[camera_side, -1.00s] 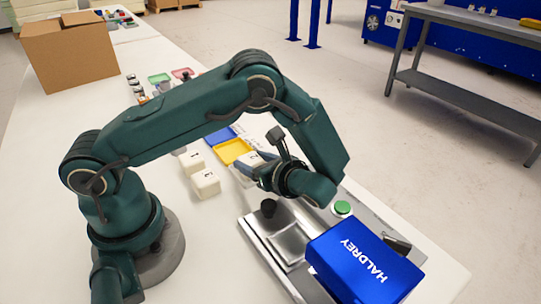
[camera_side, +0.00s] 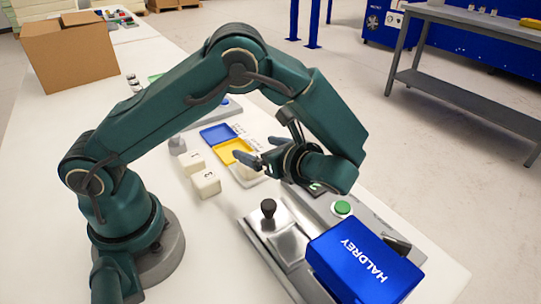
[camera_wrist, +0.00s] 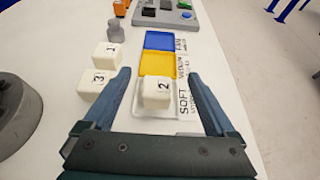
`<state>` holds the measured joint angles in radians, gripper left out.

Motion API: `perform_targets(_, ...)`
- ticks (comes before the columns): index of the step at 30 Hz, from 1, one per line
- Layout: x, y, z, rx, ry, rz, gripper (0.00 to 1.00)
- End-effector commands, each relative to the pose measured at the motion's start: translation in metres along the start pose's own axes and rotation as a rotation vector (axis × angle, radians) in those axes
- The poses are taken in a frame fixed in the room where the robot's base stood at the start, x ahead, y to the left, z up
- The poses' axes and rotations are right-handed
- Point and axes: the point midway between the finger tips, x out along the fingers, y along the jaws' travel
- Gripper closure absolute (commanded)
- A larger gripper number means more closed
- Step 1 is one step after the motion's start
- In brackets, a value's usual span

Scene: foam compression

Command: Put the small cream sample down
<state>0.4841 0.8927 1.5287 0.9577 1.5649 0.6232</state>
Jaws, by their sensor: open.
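The small cream sample marked 2 (camera_wrist: 156,95) sits on the pale nearest section of the sorting board (camera_wrist: 142,112), beside the word SOFT, just in front of the yellow section. In the side view this sample (camera_side: 247,174) is partly hidden behind my gripper. My gripper (camera_wrist: 159,74) is open and empty, with one finger to each side of the sample in the wrist view and no contact visible. In the side view my gripper (camera_side: 260,151) is raised above the board. Cream samples marked 1 (camera_wrist: 106,54) and 3 (camera_wrist: 97,84) stand on the table to the left.
The board's yellow (camera_wrist: 157,64) and blue (camera_wrist: 159,40) sections are empty. A press with a black knob (camera_side: 268,208), a green button (camera_side: 342,208) and a blue HALDREY housing (camera_side: 364,262) stands at the front right. A grey weight (camera_wrist: 115,33) stands behind sample 1.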

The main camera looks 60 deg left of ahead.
Motion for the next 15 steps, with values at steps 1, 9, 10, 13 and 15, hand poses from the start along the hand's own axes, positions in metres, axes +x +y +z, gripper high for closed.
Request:
perform_targets(1,-0.003,0.0,0.007,-0.003,0.002,-0.001,0.09)
perform_targets(9,-0.011,0.001,0.027,-0.012,0.011,0.005,0.09)
perform_targets(10,-0.011,0.003,0.029,-0.022,0.023,0.009,0.09)
perform_targets(13,-0.011,0.011,0.035,-0.091,0.094,0.037,0.09)
perform_targets(15,-0.012,0.02,0.04,-0.174,0.174,0.066,0.09)
